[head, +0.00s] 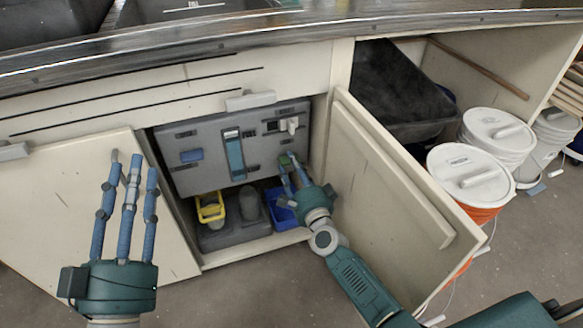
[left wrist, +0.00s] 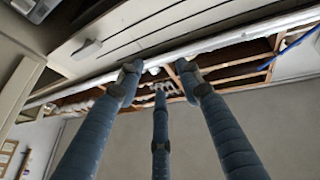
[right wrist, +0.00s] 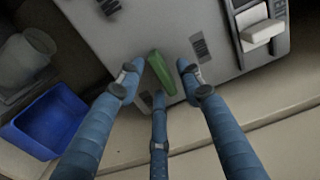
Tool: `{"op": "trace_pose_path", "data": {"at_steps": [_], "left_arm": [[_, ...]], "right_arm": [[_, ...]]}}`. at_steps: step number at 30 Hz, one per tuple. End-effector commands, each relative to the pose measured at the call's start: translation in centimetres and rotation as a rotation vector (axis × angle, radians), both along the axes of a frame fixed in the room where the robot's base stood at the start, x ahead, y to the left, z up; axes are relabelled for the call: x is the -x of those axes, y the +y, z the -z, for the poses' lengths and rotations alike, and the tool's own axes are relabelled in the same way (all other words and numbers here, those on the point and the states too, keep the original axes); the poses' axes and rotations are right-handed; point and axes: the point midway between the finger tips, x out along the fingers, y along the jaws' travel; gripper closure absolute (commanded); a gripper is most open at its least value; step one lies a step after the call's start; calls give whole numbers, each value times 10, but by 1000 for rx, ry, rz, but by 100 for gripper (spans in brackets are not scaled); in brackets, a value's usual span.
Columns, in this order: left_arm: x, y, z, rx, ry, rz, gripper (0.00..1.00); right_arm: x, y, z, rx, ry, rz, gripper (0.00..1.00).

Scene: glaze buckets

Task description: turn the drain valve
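The grey panel (head: 215,140) stands inside the open cabinet under the counter. A small green lever (head: 285,160), which looks like the drain valve handle, is low on the panel's right side. In the right wrist view the green lever (right wrist: 172,88) lies tilted between the spread fingertips of my right gripper (right wrist: 160,80). My right gripper (head: 291,168) is open at the panel; I cannot tell whether any finger touches the lever. My left gripper (head: 131,168) is open and empty, raised in front of the left cabinet door.
The right cabinet door (head: 385,180) stands open beside my right arm. A blue bin (head: 280,215) and a yellow caddy (head: 210,208) sit below the panel. White-lidded buckets (head: 470,175) stand at the right. A white switch (right wrist: 262,32) is on the panel near the lever.

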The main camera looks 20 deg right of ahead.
Motion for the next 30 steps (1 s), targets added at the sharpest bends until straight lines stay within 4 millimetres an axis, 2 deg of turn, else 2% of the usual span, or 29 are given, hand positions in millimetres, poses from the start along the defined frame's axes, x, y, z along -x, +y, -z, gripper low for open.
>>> {"op": "trace_pose_path", "data": {"at_steps": [11,17,27,30], "left_arm": [[3,0,-7,9,-34,2,64],[3,0,-7,9,-33,2,64],[1,-1,-5,4,-16,2,64],[-4,1,9,-12,44,-4,64]], "right_arm": [[-5,0,0,0,0,0,64],[-5,0,0,0,0,0,99],[-5,0,0,25,0,-1,100],[-5,0,0,59,0,-1,100]]}}
